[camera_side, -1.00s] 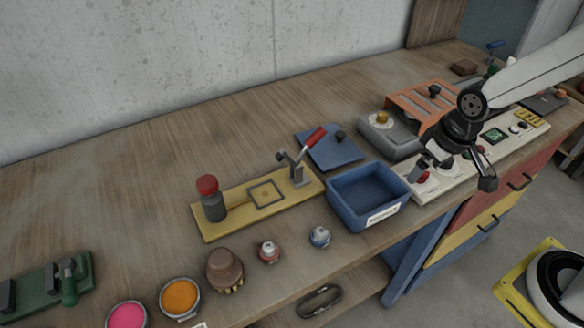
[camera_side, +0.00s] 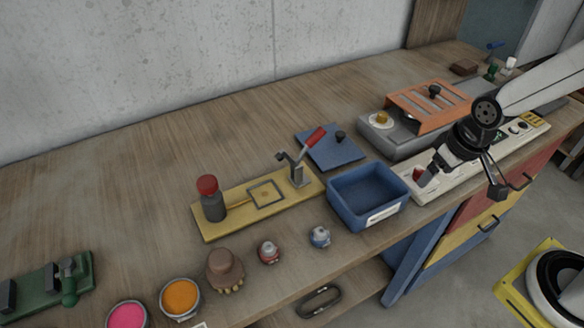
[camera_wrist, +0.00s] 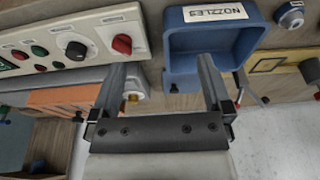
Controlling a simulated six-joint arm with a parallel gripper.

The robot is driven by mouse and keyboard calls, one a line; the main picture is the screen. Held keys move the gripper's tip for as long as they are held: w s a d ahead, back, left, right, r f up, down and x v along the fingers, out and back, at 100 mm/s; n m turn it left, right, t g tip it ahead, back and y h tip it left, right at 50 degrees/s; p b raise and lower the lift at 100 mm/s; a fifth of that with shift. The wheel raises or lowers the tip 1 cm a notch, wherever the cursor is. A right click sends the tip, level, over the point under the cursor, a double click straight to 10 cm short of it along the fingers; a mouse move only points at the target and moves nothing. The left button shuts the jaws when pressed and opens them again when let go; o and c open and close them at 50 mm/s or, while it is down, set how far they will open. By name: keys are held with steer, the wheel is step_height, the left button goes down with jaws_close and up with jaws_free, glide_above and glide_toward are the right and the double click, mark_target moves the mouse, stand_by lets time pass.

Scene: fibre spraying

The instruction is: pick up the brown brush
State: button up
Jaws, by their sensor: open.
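The brown brush (camera_side: 225,268) stands on the bench near its front edge in the side view, with a rounded brown handle on top and pale bristles showing below. It does not show in the wrist view. My gripper (camera_side: 461,184) is far to the right of it, over the white control panel beside the blue bin. In the wrist view my gripper (camera_wrist: 165,68) has its two fingers wide apart with nothing held between them.
The blue nozzle bin (camera_side: 368,196) lies between my gripper and the brush. Two small nozzles (camera_side: 268,251) (camera_side: 319,237) sit right of the brush; orange (camera_side: 181,297) and pink (camera_side: 127,316) pots sit left. A yellow fixture (camera_side: 235,207) with a red-handled clamp is behind.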

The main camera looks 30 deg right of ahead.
steer(key=w+a+n+y, duration=0.1)
steer(key=w+a+n, duration=0.45)
steer(key=a, duration=0.25)
steer(key=n+g+y, duration=0.3)
steer(key=n+y, duration=0.1)
steer(key=n, duration=0.9)
glide_above(221, 257)
steer(key=d, duration=0.2)
steer(key=shift+w+d+f+m, duration=0.15)
steer(key=shift+f+m, duration=0.1)
steer(key=shift+f, duration=0.6)
steer(key=shift+x, duration=1.3)
steer(key=shift+h, duration=0.3)
steer(key=shift+x, duration=2.6)
